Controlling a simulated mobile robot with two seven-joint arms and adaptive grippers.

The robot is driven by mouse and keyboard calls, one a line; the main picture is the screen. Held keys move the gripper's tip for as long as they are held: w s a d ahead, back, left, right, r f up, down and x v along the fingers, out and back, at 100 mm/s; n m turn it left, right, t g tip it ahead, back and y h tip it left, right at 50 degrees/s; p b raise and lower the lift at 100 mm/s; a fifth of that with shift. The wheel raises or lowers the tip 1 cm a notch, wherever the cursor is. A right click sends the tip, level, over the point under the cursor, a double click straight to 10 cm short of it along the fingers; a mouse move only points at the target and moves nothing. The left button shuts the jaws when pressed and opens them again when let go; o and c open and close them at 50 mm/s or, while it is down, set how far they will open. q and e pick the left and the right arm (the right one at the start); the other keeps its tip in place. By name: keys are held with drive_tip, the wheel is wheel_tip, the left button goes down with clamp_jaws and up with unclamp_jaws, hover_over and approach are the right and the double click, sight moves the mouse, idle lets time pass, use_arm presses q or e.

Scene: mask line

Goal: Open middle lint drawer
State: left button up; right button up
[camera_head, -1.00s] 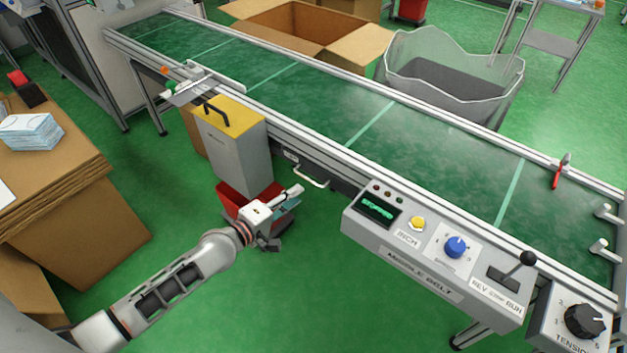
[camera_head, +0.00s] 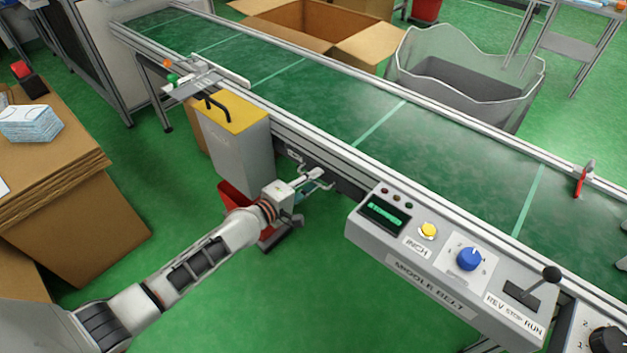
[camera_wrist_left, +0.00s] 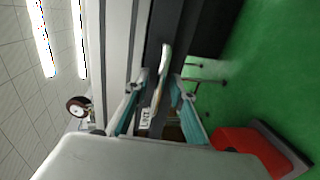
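The lint drawer handle (camera_head: 324,184), a pale bar, sits on the side of the conveyor frame below the belt, left of the control panel. In the left wrist view the handle (camera_wrist_left: 161,78) stands between the fingers, with a small white label reading LINT (camera_wrist_left: 145,119) near it. My left gripper (camera_head: 311,181) is open at the handle, its teal fingers on either side in the wrist view (camera_wrist_left: 158,88). Gaps show beside the handle, so it does not look gripped. The drawer front is mostly hidden by the gripper. My right gripper is out of view.
The control panel (camera_head: 405,273) marked MIDDLE BELT juts out to the right of the handle. A grey bin with a yellow lid (camera_head: 245,115) stands close on the left, with a red container (camera_head: 232,197) below.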

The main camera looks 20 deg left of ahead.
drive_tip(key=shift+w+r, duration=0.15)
use_arm(q)
clamp_jaws()
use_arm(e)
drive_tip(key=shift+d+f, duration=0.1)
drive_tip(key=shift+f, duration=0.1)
use_arm(q)
drive_tip(key=shift+s, duration=0.2)
drive_tip(key=f+p+v, duration=0.1)
drive_tip(key=f+v, duration=0.1)
drive_tip(key=v, duration=0.8)
drive_tip(key=s+f+p+v, duration=0.1)
drive_tip(key=f+v, duration=0.1)
drive_tip(key=v, duration=0.9)
drive_tip(key=shift+s+a+f, duration=0.15)
drive_tip(key=shift+s+a, duration=0.05)
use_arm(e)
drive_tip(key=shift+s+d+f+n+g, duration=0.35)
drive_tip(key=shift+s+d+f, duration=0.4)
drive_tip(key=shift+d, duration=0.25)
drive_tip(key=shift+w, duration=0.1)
